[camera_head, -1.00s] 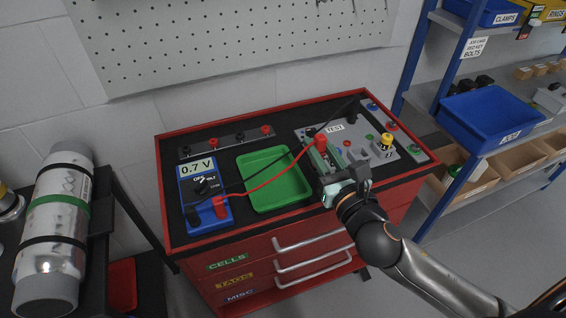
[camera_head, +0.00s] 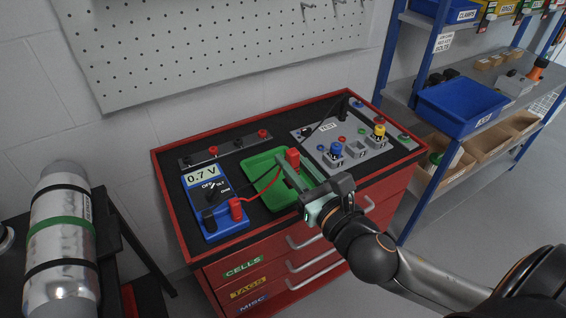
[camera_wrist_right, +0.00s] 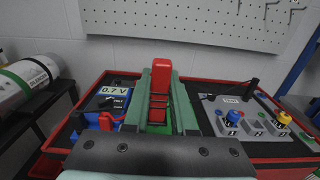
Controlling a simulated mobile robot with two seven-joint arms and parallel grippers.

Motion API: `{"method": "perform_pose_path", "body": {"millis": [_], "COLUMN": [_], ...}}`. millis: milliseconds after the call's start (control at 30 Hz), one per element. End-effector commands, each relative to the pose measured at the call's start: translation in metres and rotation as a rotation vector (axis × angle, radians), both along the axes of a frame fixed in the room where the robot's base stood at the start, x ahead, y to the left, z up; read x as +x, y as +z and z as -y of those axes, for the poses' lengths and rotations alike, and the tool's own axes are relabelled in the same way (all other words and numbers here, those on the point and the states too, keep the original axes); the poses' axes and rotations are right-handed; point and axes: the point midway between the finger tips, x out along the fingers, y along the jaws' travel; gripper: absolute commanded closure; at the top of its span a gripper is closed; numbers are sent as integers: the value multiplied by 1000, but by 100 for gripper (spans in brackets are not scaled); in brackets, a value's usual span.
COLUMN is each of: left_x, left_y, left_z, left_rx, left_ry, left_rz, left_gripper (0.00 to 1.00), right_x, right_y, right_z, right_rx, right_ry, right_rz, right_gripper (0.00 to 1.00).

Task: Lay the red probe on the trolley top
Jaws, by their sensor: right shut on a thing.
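The red probe (camera_head: 293,157) is upright in my right gripper (camera_head: 294,175), which is shut on it above the green tray (camera_head: 262,163). The probe also shows in the right wrist view (camera_wrist_right: 160,95), between the two fingers. A red lead runs from it to the blue meter (camera_head: 205,181), which reads 0.7 V. The trolley top (camera_head: 170,158) is black with a red rim; bare strips of it show around the meter and tray. The probe's lower end is hidden by the fingers. My left gripper is not in view.
A grey test panel (camera_head: 318,150) with blue and yellow cells stands right of the tray. A black probe (camera_head: 342,104) stands upright at its back, with a black lead crossing the top. A strip with red and black terminals (camera_head: 213,155) lies along the back left.

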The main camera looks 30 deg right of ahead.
Motion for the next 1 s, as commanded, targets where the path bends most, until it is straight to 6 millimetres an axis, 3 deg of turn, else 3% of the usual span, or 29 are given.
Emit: {"method": "perform_pose_path", "body": {"millis": [167, 433, 600, 867, 1000], "left_x": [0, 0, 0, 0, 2], "left_y": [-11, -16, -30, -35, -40], "left_z": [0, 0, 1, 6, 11], "left_rx": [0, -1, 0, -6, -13], "left_ry": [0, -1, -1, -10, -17], "left_rz": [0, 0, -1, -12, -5], "left_gripper": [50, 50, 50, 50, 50], "right_x": [20, 80, 104, 120, 124], "right_y": [-11, -40, -76, -95, -116], "right_z": [-10, -40, -52, -60, -62], "right_rx": [5, 6, 4, 2, 3], "right_ry": [-1, -1, -2, 0, -1], "right_rz": [5, 2, -2, 1, -3], "right_gripper": [100, 100, 100, 100, 100]}}
